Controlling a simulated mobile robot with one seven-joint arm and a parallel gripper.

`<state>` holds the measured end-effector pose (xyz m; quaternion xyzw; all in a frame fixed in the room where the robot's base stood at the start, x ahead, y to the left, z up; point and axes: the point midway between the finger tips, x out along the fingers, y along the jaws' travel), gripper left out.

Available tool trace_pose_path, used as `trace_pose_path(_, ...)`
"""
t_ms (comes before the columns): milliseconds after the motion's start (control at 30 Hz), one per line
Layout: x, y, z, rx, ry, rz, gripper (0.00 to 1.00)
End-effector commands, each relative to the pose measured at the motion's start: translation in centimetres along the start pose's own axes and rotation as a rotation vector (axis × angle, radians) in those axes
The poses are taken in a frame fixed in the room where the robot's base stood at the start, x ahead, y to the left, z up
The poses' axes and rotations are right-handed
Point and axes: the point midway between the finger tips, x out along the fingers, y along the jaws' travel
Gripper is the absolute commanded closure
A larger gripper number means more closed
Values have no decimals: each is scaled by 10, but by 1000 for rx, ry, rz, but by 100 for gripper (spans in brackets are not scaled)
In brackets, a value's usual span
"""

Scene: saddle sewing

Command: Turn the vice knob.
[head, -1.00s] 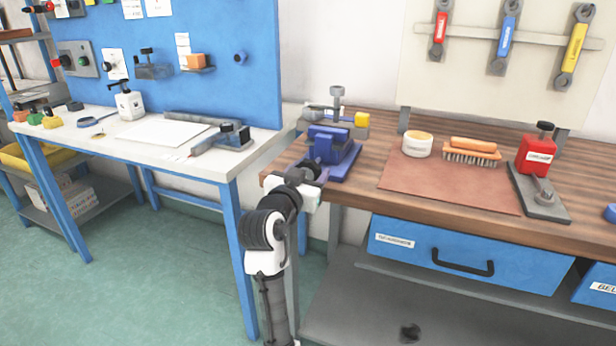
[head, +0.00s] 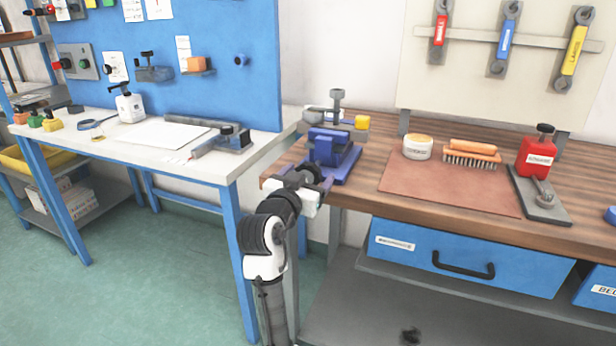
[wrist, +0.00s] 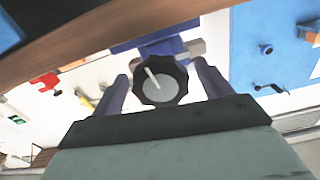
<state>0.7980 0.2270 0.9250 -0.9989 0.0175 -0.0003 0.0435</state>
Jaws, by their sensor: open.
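The blue vice (head: 326,150) stands at the left end of the wooden workbench. Its knob (wrist: 160,84) is dark, many-sided and has a grey face with a pale pointer line, tilted toward the upper left in the wrist view. My gripper (wrist: 160,71) is open, with one finger on each side of the knob. A gap shows between each finger and the knob in the wrist view. In the head view my gripper (head: 306,178) is at the bench's front edge, just in front of the vice, and largely hides the knob.
The wooden workbench (head: 345,187) has a brown mat (head: 440,187), a white jar (head: 417,147), a brush (head: 472,153) and a red bottle (head: 536,157) right of the vice. A white-topped table (head: 90,140) stands to the left. Blue drawers (head: 400,262) are below the bench.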

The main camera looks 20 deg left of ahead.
Motion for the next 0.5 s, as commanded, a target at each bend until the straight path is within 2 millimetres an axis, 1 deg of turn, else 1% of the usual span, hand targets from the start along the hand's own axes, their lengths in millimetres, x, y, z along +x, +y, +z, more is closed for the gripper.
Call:
trace_pose_path(167, -28, -1, 2, 1, 1, -4, 22)
trace_pose_path(400, -85, -1, 1, 2, 1, -6, 22)
trace_pose_path(500, -104, 0, 2, 1, 0, -4, 22)
